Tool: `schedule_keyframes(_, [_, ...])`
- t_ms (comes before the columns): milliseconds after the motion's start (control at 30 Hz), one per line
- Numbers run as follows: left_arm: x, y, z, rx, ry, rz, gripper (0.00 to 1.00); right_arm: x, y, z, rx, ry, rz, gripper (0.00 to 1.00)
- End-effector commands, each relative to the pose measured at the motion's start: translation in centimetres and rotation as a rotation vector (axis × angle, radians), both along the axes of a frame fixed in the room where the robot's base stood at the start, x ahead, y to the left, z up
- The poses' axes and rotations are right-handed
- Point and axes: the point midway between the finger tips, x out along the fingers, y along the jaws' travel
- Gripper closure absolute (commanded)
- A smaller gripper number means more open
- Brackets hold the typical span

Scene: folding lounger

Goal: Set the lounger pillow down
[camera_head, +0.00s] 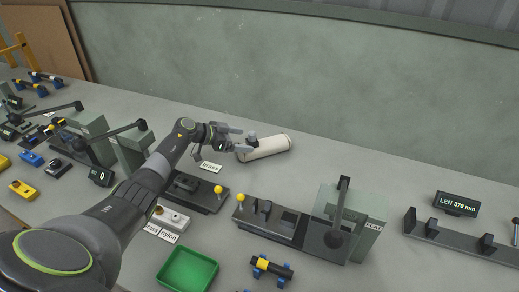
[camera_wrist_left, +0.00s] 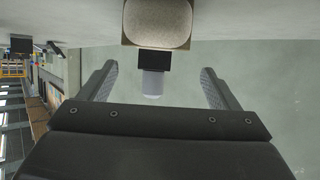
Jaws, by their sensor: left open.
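The pillow is a cream-white roll (camera_head: 268,147) lying on its side on the grey bench, towards the wall. Its rounded end face (camera_wrist_left: 158,22) shows at the top of the left wrist view. My left gripper (camera_head: 236,138) is at the left end of the roll, with its fingers spread. In the left wrist view the open fingers (camera_wrist_left: 158,82) have a dark block with a pale grey cylinder (camera_wrist_left: 153,84) between them, next to the pillow's end. I cannot tell whether these are joined to the pillow. My right gripper is not in view.
A "brass" label (camera_head: 210,167) lies below the gripper. A green tray (camera_head: 188,270) and a grey-green lever press (camera_head: 350,222) stand nearer the front. Several fixtures and small parts crowd the left side. The bench right of the pillow is clear, with a green wall (camera_head: 300,70) behind.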

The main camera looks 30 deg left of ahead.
Motion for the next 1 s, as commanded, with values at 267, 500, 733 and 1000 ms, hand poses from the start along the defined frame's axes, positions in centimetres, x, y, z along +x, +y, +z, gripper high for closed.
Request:
schedule_keyframes(267, [1.7,-2.0,-1.1,-0.003,-0.002,-0.002,0.16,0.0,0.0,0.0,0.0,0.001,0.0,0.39])
schedule_keyframes(500, [3.6,-4.2,-2.6,-0.002,-0.002,-0.001,0.16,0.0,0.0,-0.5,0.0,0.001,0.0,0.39])
schedule_keyframes(733, [4.3,-4.8,-3.0,0.0,-0.003,0.0,0.16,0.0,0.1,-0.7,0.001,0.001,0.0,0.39])
schedule_keyframes(1000, [4.3,-4.8,-2.9,0.0,-0.003,0.0,0.28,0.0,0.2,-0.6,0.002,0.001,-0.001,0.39])
